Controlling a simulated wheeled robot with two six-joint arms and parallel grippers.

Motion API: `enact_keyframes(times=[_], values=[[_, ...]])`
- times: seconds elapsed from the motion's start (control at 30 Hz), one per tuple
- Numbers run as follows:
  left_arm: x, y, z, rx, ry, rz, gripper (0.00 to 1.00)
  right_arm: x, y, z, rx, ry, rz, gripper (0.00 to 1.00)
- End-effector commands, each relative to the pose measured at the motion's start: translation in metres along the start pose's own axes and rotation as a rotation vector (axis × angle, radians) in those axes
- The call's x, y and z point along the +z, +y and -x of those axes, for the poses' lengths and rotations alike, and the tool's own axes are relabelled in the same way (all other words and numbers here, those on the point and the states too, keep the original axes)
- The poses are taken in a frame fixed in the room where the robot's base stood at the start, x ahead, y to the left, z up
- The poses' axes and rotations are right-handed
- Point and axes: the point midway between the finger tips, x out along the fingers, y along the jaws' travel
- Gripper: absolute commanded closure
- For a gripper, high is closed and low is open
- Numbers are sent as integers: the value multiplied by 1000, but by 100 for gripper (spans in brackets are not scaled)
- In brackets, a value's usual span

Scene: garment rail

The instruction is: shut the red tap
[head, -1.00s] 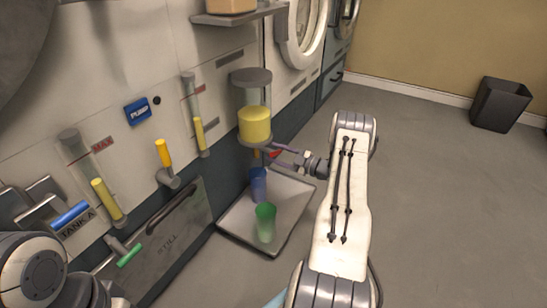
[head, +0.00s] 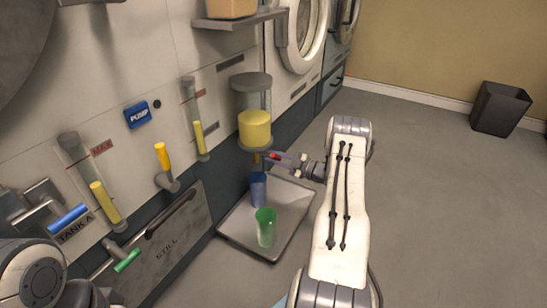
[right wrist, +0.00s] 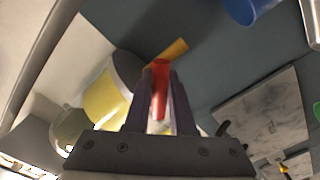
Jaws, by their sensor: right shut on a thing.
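The red tap handle (head: 274,156) is below the clear dispenser (head: 254,128), which holds yellow liquid. My right gripper (head: 279,158) reaches it from the right. In the right wrist view the red handle (right wrist: 161,88) is between the two dark fingers of my right gripper (right wrist: 160,95), which are shut on it. An orange-yellow spout (right wrist: 168,50) is just beyond the handle. Whether liquid runs from it cannot be made out. A blue cup (head: 258,188) stands below the dispenser. My left arm shows at the lower left, but its gripper is not in view.
A grey tray (head: 292,212) on the floor holds the blue cup and a green cup (head: 265,228). Other handles on the wall are yellow (head: 163,157), blue (head: 68,218) and green (head: 127,261). A shelf (head: 240,20) juts out above the dispenser. The floor at right is clear up to a dark bin (head: 500,108).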

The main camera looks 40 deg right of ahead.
Motion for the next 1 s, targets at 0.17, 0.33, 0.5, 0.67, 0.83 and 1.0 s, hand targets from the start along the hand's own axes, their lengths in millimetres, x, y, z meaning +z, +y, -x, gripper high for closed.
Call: enact_keyframes(times=[0.17, 0.33, 0.5, 0.67, 0.83, 1.0], values=[[0, 0, 0, 0, 0, 0, 50, 1, 3, 1, 6, -5, 3, 100], [0, 0, 0, 0, 0, 0, 50, 2, 3, 2, 7, -5, 3, 100], [0, 0, 0, 0, 0, 0, 50, 2, 4, 2, 8, -6, 4, 100], [0, 0, 0, 0, 0, 0, 50, 2, 4, 2, 9, -7, 4, 100], [0, 0, 0, 0, 0, 0, 50, 2, 4, 2, 9, -8, 4, 100], [0, 0, 0, 0, 0, 0, 50, 2, 5, 2, 11, -9, 5, 58]])
